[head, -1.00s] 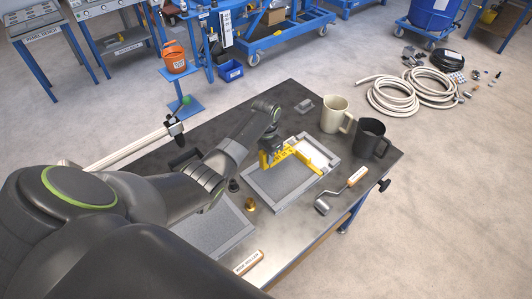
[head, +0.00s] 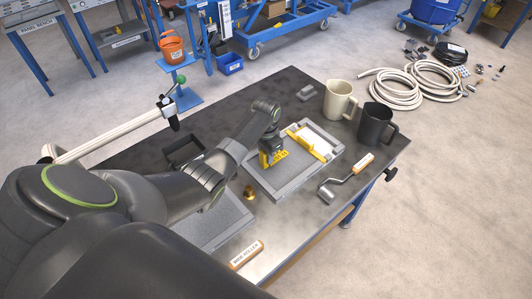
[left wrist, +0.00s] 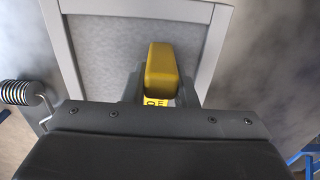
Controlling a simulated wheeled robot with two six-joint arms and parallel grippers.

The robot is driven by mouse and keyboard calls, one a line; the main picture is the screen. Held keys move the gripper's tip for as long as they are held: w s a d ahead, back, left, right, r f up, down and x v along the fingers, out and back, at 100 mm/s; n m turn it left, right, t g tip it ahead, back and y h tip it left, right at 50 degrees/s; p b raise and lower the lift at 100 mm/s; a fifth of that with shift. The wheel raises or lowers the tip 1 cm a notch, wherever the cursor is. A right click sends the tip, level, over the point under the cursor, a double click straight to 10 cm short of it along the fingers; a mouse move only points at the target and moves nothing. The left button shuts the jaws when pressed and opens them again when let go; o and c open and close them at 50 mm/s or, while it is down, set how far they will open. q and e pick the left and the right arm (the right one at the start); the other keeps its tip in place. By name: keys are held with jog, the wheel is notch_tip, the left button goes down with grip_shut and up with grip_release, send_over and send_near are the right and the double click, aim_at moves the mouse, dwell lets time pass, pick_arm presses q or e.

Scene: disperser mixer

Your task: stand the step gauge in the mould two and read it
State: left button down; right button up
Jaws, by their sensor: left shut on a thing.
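My left gripper (head: 268,146) is shut on the yellow step gauge (head: 273,159), which has a stepped edge. It is over the left part of a grey-framed mould (head: 291,195) with a speckled grey bed; no number on the mould is readable. I cannot tell whether the gauge touches the bed. In the left wrist view the gauge (left wrist: 162,70) sticks up from the jaw, some dark letters on its face, with the mould's frame (left wrist: 65,50) around it. My right gripper is not in view.
A yellow bar (head: 309,142) and a white slab lie at the mould's far right end. A second mould (head: 215,225) is nearer me. A brass weight (head: 249,193), a roller (head: 345,180), a cream jug (head: 340,100) and a black jug (head: 376,125) stand or lie around.

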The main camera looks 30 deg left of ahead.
pick_arm(q)
jog(key=shift+f, duration=0.1)
dwell(0.6)
jog(key=c, duration=1.1)
grip_release()
notch_tip(320, 180, up, 11)
jog(key=shift+w+r+b, duration=0.1)
jog(key=shift+r+b, duration=0.1)
jog(key=shift+b, duration=0.35)
jog(key=shift+r+p, duration=1.8)
jog(key=shift+r, duration=1.2)
jog(key=shift+d+f, duration=0.1)
jog(key=shift+f, duration=0.05)
